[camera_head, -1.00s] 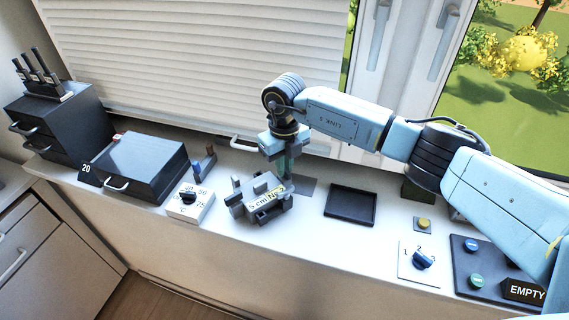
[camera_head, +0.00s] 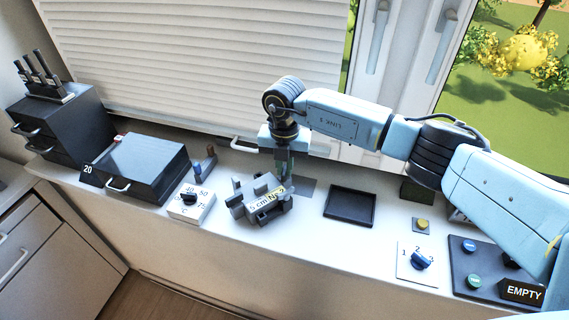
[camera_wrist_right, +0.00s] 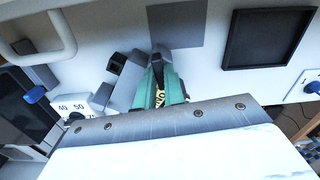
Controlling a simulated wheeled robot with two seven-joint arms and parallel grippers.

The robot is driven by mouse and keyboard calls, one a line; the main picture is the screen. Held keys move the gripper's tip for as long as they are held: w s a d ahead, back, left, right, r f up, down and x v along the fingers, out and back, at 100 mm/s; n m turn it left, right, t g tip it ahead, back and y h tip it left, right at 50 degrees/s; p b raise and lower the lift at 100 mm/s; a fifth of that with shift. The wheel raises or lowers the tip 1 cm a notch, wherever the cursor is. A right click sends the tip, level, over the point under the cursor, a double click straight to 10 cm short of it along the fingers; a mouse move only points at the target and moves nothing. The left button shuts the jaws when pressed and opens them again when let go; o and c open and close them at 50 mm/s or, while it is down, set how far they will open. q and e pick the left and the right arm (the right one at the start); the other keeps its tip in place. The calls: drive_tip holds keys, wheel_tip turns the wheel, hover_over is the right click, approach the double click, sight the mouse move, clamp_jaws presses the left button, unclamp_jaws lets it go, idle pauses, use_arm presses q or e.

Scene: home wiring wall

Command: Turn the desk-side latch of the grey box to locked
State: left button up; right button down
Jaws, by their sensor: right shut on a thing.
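A grey block-like device (camera_head: 243,205), with jutting parts and a label ending in "5 cm No 2", stands on the white sill. It also shows in the right wrist view (camera_wrist_right: 128,85), partly covered by the fingers. My right gripper (camera_head: 286,170) reaches down to its back right side. My left gripper is not in view.
A dark box (camera_head: 146,160) marked 20 and a dark drawer unit (camera_head: 62,125) stand left. A white dial box (camera_head: 190,207) sits between them and the device. Right are a black tray (camera_head: 350,204), a numbered knob (camera_head: 421,260) and a button panel (camera_head: 469,270). The window is behind.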

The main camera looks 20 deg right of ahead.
sight(285, 170)
drive_tip(key=m+p, duration=0.1)
drive_tip(key=m, duration=0.3)
drive_tip(key=shift+r+m, duration=0.1)
drive_tip(key=shift+m, duration=0.2)
drive_tip(key=shift+m+p, duration=0.85)
drive_tip(key=shift+m, duration=1.05)
drive_tip(key=c, duration=1.5)
unclamp_jaws()
wheel_tip(285, 170, up, 13)
drive_tip(key=shift+r+b, duration=0.15)
drive_tip(key=shift+b, duration=0.8)
